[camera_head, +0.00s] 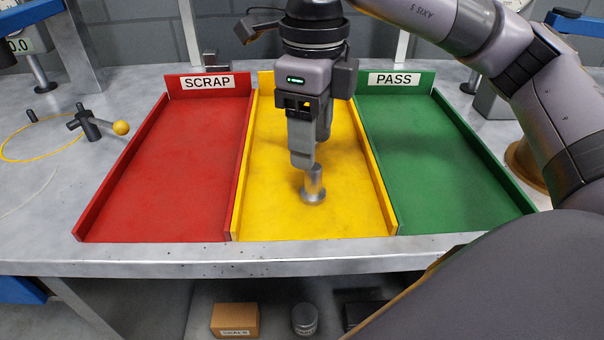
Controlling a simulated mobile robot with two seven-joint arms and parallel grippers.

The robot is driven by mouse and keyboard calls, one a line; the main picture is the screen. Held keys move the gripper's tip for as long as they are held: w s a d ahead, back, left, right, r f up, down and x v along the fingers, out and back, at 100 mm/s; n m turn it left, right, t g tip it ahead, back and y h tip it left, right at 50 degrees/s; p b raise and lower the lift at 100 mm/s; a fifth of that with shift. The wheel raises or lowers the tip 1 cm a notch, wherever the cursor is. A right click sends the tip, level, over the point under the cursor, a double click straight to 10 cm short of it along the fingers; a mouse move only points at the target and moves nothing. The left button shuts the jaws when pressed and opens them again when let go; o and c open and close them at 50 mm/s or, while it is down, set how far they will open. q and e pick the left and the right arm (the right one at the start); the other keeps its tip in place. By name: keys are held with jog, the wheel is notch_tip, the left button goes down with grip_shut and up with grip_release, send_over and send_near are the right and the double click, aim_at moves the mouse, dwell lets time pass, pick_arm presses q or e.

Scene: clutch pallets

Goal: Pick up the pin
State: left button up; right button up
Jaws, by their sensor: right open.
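The pin (313,189) is a short silver metal piece with a wide round flange at its base. It stands upright on the floor of the yellow tray (272,215), in the middle of the bench. My right gripper (303,160) points down directly over the pin, with its fingertips at the height of the pin's top. The near finger hides part of the pin's upper end, so I cannot tell whether the fingers touch it. The right gripper is open. My left gripper is not in view.
A red tray (180,185) marked SCRAP lies left of the yellow one, and a green tray (440,165) marked PASS lies right. Low walls divide them. A yellow-knobbed lever (90,125) stands at the left. A cardboard box (235,320) sits below the bench.

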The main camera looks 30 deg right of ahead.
aim_at(314, 174)
jog(key=f, duration=0.6)
jog(key=shift+s+d+f, duration=0.1)
jog(key=shift+s+f, duration=0.15)
jog(key=shift+c, duration=0.3)
grip_shut()
